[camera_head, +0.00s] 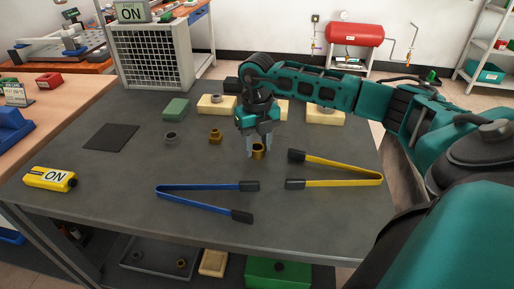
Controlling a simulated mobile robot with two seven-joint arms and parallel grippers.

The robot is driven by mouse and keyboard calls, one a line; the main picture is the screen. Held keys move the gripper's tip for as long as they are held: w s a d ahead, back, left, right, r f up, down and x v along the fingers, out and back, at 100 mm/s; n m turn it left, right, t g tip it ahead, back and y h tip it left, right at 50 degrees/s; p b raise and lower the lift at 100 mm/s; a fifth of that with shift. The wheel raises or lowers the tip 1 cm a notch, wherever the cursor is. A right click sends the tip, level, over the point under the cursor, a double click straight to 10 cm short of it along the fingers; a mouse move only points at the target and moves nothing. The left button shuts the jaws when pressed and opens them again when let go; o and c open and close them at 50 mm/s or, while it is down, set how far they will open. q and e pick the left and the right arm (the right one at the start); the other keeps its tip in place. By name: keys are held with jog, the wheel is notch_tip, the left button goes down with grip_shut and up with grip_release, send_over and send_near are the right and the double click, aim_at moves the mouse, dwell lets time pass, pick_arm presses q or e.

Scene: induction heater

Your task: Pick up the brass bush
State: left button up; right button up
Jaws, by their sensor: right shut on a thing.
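A brass bush (258,153), a short hollow ring, is at the tips of my right gripper (259,147) in the middle of the table. The gripper points down and its fingers are shut on the bush. I cannot tell whether the bush still touches the tabletop. A second brass piece (215,136), stepped in shape, stands to the left, apart from the gripper. My left gripper is not in view.
Blue tongs (207,187) and yellow tongs (350,180) lie in front. A grey ring (171,138), a green block (176,109), a dark mat (111,137) and pale blocks (217,105) are around. Bare table (120,190) lies front left.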

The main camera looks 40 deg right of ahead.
jog(key=c, duration=0.4)
jog(key=shift+c, duration=0.2)
jog(key=shift+r, duration=0.1)
notch_tip(320, 180, up, 20)
jog(key=p, duration=0.2)
jog(key=shift+p, duration=0.3)
